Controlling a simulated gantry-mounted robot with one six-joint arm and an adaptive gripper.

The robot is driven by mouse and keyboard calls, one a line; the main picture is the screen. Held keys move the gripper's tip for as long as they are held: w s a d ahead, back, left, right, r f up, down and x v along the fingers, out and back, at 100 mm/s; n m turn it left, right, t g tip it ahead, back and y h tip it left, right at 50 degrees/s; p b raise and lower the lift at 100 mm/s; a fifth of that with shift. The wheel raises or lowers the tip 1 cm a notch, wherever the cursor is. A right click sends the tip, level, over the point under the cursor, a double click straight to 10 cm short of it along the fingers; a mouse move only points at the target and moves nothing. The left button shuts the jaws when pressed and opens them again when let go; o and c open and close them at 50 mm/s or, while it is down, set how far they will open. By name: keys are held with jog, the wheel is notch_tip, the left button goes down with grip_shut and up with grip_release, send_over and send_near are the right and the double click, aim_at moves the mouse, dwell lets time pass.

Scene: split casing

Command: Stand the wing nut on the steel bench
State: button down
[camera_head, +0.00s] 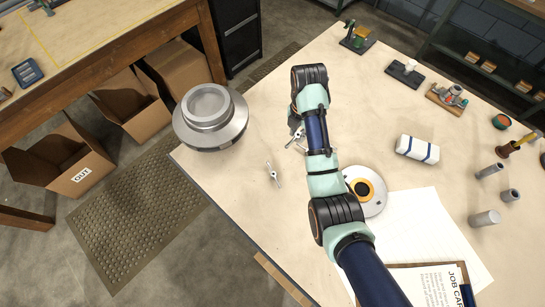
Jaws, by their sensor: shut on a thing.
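My gripper (297,134) is low over the pale bench top (262,215), left of the bench's middle, and is mostly hidden by my own arm. It is shut on a small silvery piece that looks like a wing nut (299,142); its shape and tilt are hard to make out, and I cannot tell whether it touches the bench. Another small silvery winged piece (273,174) lies on the bench just below and left of the gripper, apart from it.
A large flanged metal casing part (210,117) stands at the bench's left corner. Right of my arm are a pale disc with a yellow ring (377,204), a white block with blue bands (417,149), grey cylinders (485,218), paper and a clipboard. The bench left of the winged piece is clear.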

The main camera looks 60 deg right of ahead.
notch_tip(320, 180, down, 20)
jog(key=b, duration=0.7)
jog(key=shift+b, duration=0.35)
jog(key=c, duration=0.9)
grip_release()
jog(key=shift+f, duration=0.1)
jog(key=shift+c, duration=0.2)
notch_tip(320, 180, up, 12)
jog(key=p, duration=0.3)
